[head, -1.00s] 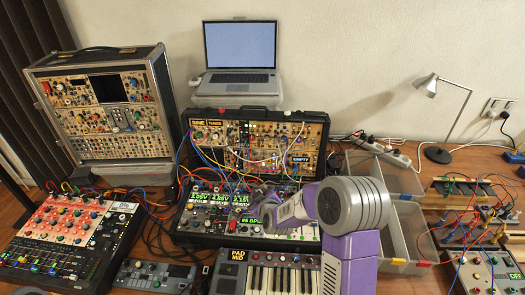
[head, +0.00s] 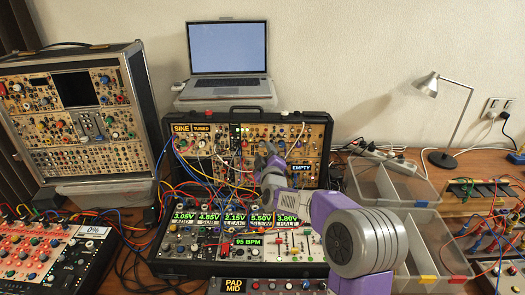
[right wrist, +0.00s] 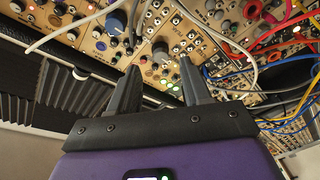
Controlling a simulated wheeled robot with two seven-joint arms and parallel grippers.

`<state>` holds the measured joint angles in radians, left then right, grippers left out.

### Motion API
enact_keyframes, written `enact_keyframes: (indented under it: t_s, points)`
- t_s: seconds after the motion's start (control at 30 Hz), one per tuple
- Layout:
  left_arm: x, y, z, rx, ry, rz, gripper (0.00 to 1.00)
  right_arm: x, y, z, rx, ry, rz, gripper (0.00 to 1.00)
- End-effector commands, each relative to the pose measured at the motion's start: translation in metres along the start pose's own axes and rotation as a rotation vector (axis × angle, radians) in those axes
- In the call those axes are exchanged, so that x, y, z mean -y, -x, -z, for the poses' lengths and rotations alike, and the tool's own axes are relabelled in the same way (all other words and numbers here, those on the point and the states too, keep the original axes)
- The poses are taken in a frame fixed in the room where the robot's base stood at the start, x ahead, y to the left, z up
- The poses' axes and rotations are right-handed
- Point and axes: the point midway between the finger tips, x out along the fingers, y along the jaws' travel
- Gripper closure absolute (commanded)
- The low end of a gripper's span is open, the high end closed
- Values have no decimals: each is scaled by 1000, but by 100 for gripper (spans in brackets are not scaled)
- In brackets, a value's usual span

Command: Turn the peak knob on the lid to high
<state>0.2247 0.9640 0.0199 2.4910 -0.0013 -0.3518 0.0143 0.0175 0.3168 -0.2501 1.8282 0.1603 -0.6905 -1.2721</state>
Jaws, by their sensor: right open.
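The lid (head: 322,135) of the black case stands upright and carries a panel of knobs, patch cables and labels such as SINE, TUNED and EMPTY. My right gripper (head: 266,158) is in front of the lid's middle, open and empty. My left gripper is not in view.
White and coloured cables (right wrist: 222,38) hang across the panel close to the fingers. The lower panel shows voltage displays and 95 BPM (head: 248,241). A laptop (head: 228,50) stands behind, a tall synth case (head: 75,120) at left, and grey bins (head: 395,185) at right.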

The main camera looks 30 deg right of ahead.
Motion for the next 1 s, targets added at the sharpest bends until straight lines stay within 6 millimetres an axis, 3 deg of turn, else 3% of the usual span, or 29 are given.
enact_keyframes:
  t_s: [0.3,0.67,1.0]
  points:
    - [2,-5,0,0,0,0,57,1,-33,-1,0,-1,2,52]
    - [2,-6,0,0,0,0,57,1,-37,0,0,-2,2,52]
    - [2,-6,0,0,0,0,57,1,-37,0,0,-2,2,100]
